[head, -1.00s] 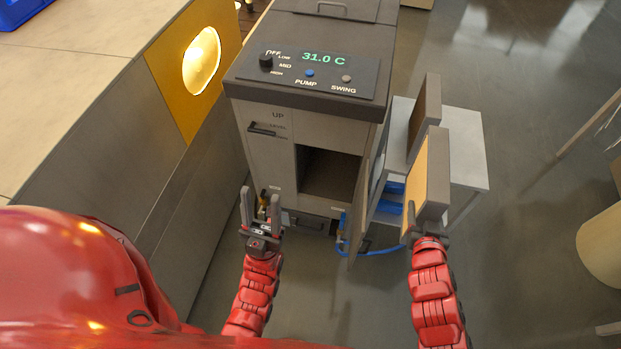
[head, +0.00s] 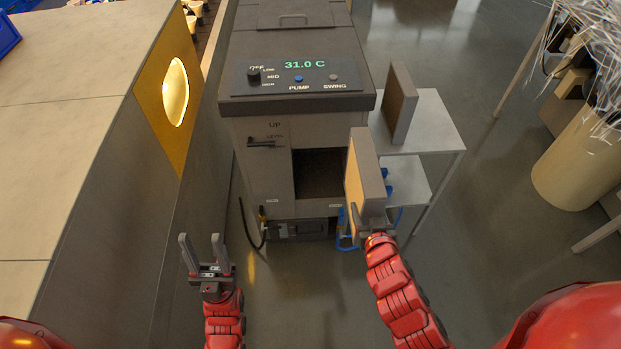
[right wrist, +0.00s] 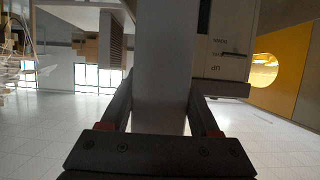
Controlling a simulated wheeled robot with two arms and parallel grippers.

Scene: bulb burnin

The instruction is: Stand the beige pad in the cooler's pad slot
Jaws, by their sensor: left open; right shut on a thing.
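The beige pad (head: 372,178), a grey-edged panel with a tan face turned left, stands upright in my right gripper (head: 374,220). That gripper is shut on its lower end. In the right wrist view the pad's grey edge (right wrist: 162,65) rises between the two fingers. The pad hides the area right of the opening, including the door. My left gripper (head: 203,248) is open and empty, left of and in front of the cooler.
A second, brown-faced pad (head: 401,103) stands on a grey side table (head: 435,125) right of the cooler. A blue hose lies near the cooler's foot. A long counter (head: 90,150) with a yellow panel runs along the left.

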